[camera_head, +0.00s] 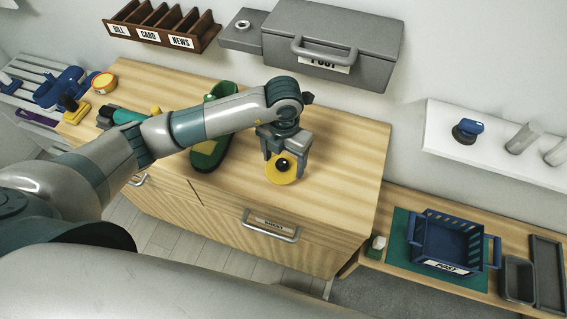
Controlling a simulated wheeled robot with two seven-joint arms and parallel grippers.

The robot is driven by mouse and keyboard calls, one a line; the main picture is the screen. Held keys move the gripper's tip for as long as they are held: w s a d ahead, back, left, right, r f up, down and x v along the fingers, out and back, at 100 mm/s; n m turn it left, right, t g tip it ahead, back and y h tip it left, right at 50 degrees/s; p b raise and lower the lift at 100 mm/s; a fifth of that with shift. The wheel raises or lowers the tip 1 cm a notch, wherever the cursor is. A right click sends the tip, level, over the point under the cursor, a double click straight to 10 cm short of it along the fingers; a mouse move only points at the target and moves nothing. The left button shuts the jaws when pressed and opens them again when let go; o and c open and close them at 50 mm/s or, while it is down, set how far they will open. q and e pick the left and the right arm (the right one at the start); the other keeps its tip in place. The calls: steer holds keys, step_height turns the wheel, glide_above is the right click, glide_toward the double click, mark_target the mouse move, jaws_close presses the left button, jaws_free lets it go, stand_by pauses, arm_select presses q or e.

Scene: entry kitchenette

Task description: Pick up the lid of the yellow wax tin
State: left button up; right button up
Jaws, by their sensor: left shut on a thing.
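The yellow lid (287,179) is a round disc with a dark round knob (283,164) on top, over the right part of the wooden cabinet top. My left gripper (284,157) reaches down from above and is shut on the lid at its knob. I cannot tell whether the lid rests on a tin or is raised, as anything under it is hidden. My right gripper is not in view.
A green shoe (208,153) with a yellow inside lies left of my gripper, partly behind my arm. An orange-yellow round tin (104,82) stands at the far left. A grey post box (335,40) hangs behind. The cabinet top (345,150) is clear to the right.

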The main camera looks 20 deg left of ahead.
arm_select(q)
steer(key=s+d+r+b, duration=0.2)
steer(key=s+r, duration=0.4)
steer(key=s, duration=0.3)
steer(key=shift+s+d, duration=0.4)
steer(key=shift+r, duration=0.1)
steer(key=w+a+r+m+b, duration=0.1)
steer(key=w+a+r+m, duration=0.2)
steer(key=m, duration=1.3)
steer(key=w+a+r+m+b, duration=0.1)
steer(key=w+a+r+m, duration=0.2)
steer(key=m, duration=1.4)
steer(key=a+r, duration=0.1)
steer(key=a, duration=0.2)
steer(key=shift+a+r, duration=0.15)
steer(key=shift+r, duration=0.1)
